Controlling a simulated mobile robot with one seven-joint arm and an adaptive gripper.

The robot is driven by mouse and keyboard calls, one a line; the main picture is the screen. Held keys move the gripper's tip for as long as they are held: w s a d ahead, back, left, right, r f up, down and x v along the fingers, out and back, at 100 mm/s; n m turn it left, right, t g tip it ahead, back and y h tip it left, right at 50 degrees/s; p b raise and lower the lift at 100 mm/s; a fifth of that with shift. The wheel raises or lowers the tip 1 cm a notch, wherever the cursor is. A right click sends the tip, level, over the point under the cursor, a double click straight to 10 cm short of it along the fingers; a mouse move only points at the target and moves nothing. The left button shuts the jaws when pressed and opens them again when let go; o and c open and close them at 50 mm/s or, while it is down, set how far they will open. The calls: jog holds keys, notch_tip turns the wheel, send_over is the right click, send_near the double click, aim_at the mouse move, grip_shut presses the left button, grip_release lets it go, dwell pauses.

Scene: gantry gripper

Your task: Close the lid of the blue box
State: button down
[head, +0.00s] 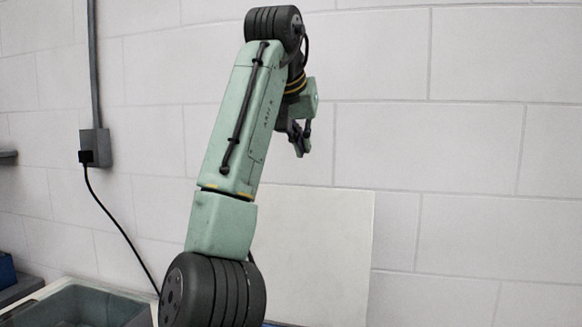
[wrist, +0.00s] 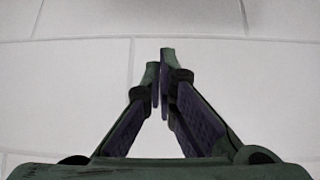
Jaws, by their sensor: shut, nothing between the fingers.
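My gripper (head: 302,142) is raised in front of the white block wall, on the far side of my arm in the head view. In the wrist view its fingers (wrist: 161,62) are together at the tips, with nothing between them and only wall behind. A small part of a blue object (head: 6,270) shows at the left edge of the head view. I cannot tell whether it is the blue box, and no lid can be made out. A sliver of blue also shows at the bottom edge beside my arm's black joint, too little to identify.
A grey-green open basin or bin (head: 85,305) is at the bottom left. A pale flat panel (head: 315,255) stands against the wall behind my arm. A grey wall outlet (head: 96,147) has a black cable running down. The air right of my arm is clear.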

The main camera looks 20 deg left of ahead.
jog(key=shift+a+f, duration=0.4)
jog(key=shift+f, duration=0.35)
jog(key=p+x, duration=0.2)
jog(key=x, duration=0.7)
jog(key=shift+s+a+f, duration=0.1)
jog(key=shift+s+f, duration=0.05)
jog(key=shift+s, duration=1.9)
jog(key=shift+f, duration=0.15)
